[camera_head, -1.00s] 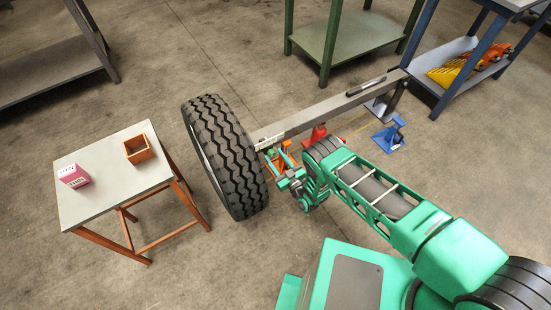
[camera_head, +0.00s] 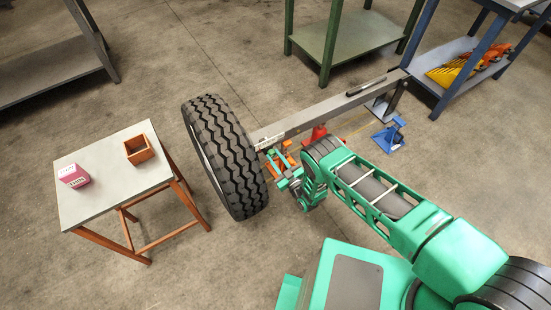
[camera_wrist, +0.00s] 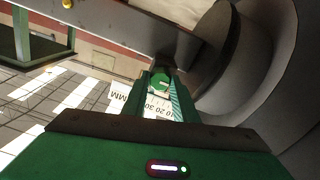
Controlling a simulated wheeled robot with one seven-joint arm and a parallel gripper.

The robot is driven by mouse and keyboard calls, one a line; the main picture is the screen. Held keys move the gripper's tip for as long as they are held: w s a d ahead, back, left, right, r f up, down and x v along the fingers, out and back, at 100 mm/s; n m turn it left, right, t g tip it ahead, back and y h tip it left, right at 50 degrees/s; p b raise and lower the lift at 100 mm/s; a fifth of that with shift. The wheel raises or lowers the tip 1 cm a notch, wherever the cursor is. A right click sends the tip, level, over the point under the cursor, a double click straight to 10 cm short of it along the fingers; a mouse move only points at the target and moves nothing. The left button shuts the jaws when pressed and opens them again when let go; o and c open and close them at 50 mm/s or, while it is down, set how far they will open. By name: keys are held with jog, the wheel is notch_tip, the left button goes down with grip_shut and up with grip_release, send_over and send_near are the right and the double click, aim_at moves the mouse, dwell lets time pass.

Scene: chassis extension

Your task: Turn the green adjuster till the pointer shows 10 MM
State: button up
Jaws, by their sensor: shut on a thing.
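The green adjuster (camera_wrist: 160,82) is between my gripper's fingertips (camera_wrist: 158,88) in the wrist view, at the underside of the beam. My gripper is shut on it. A white scale plate (camera_wrist: 155,108) with "MM" and numbers, seen upside down, lies behind the fingers and is partly hidden. I cannot make out the pointer. In the head view my gripper (camera_head: 275,160) is beside the large tyre (camera_head: 225,155), under the near end of the grey beam (camera_head: 330,108). The adjuster is too small to make out there.
A red stand (camera_head: 318,133) and a blue stand (camera_head: 389,136) are by the beam. A small table (camera_head: 105,180) at left holds a wooden box (camera_head: 139,149) and a pink box (camera_head: 73,176). A green shelf (camera_head: 345,45) and blue shelf (camera_head: 455,75) stand behind. Floor in front of the tyre is clear.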

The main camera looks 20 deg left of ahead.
jog(key=o, duration=1)
jog(key=shift+o, duration=0.2)
jog(key=v, duration=1)
jog(key=shift+s+d, duration=0.15)
jog(key=shift+d, duration=0.2)
